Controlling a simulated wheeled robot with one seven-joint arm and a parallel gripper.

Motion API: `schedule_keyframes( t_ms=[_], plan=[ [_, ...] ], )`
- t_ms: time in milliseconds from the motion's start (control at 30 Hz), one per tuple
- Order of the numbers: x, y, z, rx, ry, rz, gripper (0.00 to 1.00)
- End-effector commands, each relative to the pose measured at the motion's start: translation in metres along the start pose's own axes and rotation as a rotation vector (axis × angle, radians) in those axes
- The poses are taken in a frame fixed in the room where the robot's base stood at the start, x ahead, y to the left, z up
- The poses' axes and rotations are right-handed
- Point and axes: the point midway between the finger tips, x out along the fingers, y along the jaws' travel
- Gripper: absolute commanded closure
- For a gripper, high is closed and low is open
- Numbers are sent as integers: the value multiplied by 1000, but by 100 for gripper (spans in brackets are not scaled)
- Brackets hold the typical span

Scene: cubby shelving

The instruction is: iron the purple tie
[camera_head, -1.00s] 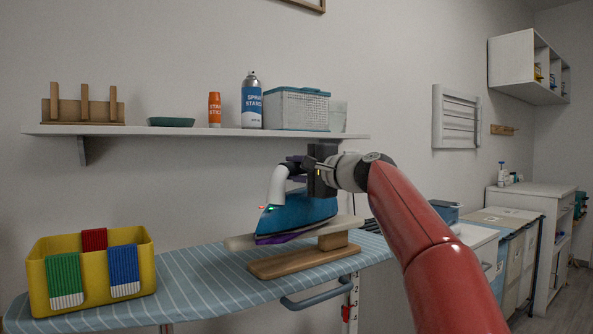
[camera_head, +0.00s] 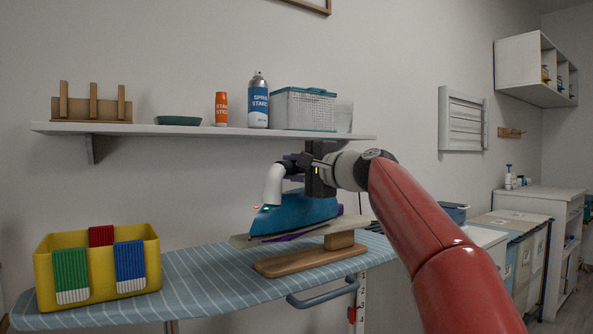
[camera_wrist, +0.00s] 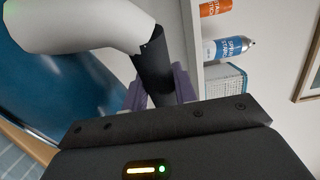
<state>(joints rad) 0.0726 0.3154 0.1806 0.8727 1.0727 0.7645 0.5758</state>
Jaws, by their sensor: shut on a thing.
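The blue iron (camera_head: 296,214) with a white and black handle sits low over the small wooden-based sleeve board (camera_head: 318,258). The purple tie (camera_head: 282,237) shows only as a thin strip under the iron, on the sleeve board's top; most of it is hidden. My gripper (camera_head: 304,162) is shut on the iron's handle from the right. In the wrist view, the handle (camera_wrist: 152,65) passes between my purple-grey fingers, with the iron's blue body (camera_wrist: 60,75) to the left. Whether the soleplate presses on the tie cannot be told.
The sleeve board stands on a blue striped ironing board (camera_head: 205,283). A yellow bin (camera_head: 95,280) with coloured cloths stands at its left. A wall shelf (camera_head: 205,130) above holds a spray can (camera_head: 258,103), an orange bottle (camera_head: 221,109) and a basket (camera_head: 303,109).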

Motion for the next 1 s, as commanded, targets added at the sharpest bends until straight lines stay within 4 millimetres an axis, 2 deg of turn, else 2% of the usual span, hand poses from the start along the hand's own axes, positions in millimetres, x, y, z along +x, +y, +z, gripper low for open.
schedule_keyframes(
  t_ms=[600, 1000],
  plan=[
    [-4, 0, 22, 1, -5, -1, 100],
    [-5, 0, 24, 1, -5, -1, 100]
  ],
)
